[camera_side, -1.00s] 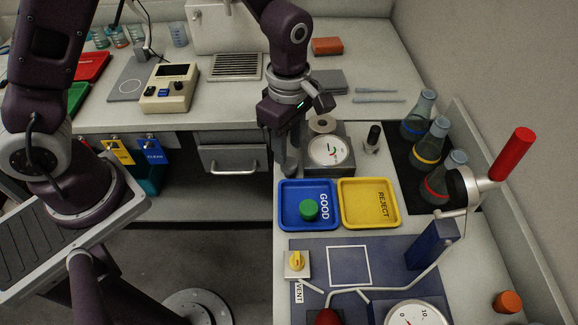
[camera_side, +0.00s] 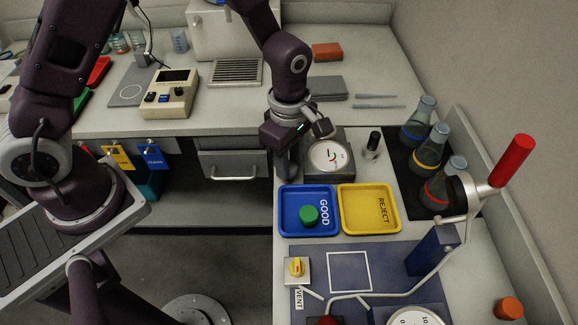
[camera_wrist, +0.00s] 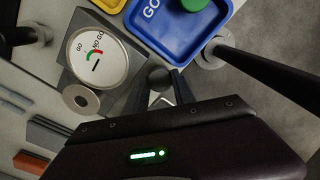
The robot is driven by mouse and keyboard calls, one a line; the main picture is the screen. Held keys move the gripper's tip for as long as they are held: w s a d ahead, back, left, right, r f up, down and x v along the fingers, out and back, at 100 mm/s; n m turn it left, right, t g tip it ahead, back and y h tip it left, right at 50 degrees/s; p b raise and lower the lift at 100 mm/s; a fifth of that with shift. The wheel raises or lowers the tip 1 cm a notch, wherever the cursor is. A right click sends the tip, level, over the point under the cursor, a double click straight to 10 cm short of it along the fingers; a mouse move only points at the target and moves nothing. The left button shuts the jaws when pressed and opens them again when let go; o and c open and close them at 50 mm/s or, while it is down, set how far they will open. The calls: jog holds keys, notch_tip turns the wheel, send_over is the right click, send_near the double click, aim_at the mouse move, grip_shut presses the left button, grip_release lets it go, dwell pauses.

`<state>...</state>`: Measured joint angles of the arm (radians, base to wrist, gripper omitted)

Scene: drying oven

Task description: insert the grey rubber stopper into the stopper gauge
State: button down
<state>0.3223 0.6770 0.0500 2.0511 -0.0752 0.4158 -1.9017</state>
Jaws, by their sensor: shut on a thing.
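The stopper gauge is a grey box (camera_side: 343,174) with a round white dial, left of the metal post. In the wrist view its dial (camera_wrist: 97,58) reads GO and NO GO, and its ring-shaped socket (camera_wrist: 80,100) is empty. My gripper (camera_wrist: 168,88) is shut on the grey rubber stopper (camera_wrist: 158,74), a dark round piece between the fingertips. The stopper is beside the gauge, apart from the socket. In the side view my gripper (camera_side: 287,163) is at the gauge's left and hides the socket; the stopper cannot be made out there.
A blue GOOD tray (camera_side: 290,226) holding a green stopper (camera_side: 309,215) and a yellow REJECT tray (camera_side: 357,225) stand in front of the gauge. A metal post with a black knob (camera_side: 374,141) and several flasks (camera_side: 430,150) stand to the right.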

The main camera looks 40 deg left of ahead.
notch_tip(320, 180, up, 13)
jog(key=shift+f, duration=0.15)
dwell(0.4)
jog(key=w+a+f, duration=0.1)
jog(key=w, duration=0.6)
jog(key=w+a+f, duration=0.1)
jog(key=w+f, duration=0.1)
jog(key=w, duration=0.5)
jog(key=shift+a, duration=0.25)
jog(key=shift+f, duration=0.15)
jog(key=shift+f, duration=2.5)
jog(key=shift+f, duration=1.1)
jog(key=c, duration=1)
grip_release()
